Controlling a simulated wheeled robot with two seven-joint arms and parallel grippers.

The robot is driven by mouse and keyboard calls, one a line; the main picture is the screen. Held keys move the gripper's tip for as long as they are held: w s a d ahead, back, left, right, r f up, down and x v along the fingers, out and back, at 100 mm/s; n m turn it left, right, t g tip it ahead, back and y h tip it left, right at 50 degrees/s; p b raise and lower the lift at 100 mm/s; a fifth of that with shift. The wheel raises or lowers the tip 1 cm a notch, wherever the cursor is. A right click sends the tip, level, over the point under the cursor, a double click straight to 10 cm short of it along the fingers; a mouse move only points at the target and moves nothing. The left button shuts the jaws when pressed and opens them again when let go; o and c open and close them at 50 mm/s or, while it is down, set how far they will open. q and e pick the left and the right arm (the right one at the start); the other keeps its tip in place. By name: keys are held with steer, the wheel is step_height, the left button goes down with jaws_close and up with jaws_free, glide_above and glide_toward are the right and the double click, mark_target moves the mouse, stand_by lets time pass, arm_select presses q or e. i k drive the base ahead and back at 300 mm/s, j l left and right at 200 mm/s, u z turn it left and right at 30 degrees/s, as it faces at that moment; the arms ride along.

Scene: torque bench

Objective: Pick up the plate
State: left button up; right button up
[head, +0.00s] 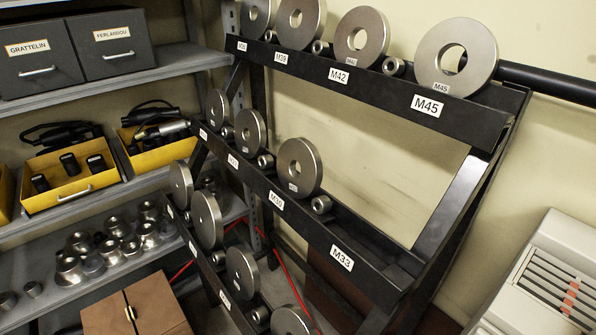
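Several round metal plates with centre holes stand upright on a black tiered rack (385,235). The largest plate (477,58) is at the right of the top shelf above the M45 label (428,105). Another plate (375,42) stands above the M42 label. On the middle shelf a plate (312,167) stands near the M30 label, and the space above the M33 label (342,257) is bare. Lower plates (207,220) stand on the bottom shelf. I cannot tell which plate is meant. Neither of my grippers is in view.
Small metal rings (393,67) sit between the plates. Grey shelves at left hold dark drawers (38,62), yellow bins (70,180) and metal sockets (75,262). A brown box (135,308) is at bottom left, a white vented unit (545,275) at bottom right.

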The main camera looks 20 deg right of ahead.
mark_target(300, 150)
steer(key=i+j+z, duration=0.45)
steer(key=j, duration=0.2)
steer(key=j+z, duration=0.25)
steer(key=i+j, duration=0.05)
steer(key=j, duration=0.05)
